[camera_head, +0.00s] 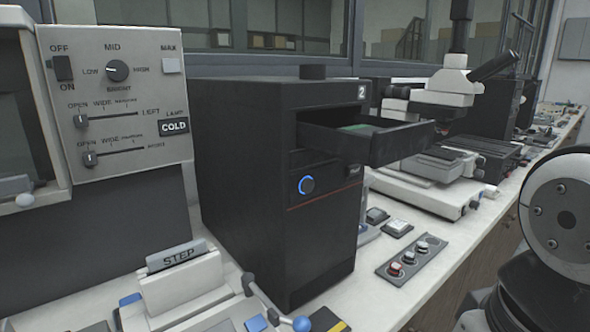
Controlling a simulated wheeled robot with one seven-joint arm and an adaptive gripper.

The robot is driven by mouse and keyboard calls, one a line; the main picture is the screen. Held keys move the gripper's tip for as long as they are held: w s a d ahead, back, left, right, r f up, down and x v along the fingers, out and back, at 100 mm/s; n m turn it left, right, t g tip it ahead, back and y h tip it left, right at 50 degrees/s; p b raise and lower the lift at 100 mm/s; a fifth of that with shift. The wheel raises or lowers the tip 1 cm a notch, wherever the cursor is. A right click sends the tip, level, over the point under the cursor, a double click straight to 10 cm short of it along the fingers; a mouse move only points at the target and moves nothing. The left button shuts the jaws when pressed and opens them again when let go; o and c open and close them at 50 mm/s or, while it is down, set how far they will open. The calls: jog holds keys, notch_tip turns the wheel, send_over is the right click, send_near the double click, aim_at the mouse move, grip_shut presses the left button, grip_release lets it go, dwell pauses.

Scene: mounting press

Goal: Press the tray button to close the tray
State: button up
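A black tower unit (250,190) marked "2" stands upright on the bench in the middle of the view. Its tray (385,146) is out, sticking forward to the right from the upper front, with something green (358,128) inside. I cannot tell which one is the tray button. My gripper is not in view; only parts of my arm show at the right edge.
A microscope (455,90) stands behind the tray on the right. A panel with several knobs (408,261) lies on the bench right of the unit. A grey control panel (115,100) and a "STEP" block (177,256) are at the left. The bench's front edge runs along the right.

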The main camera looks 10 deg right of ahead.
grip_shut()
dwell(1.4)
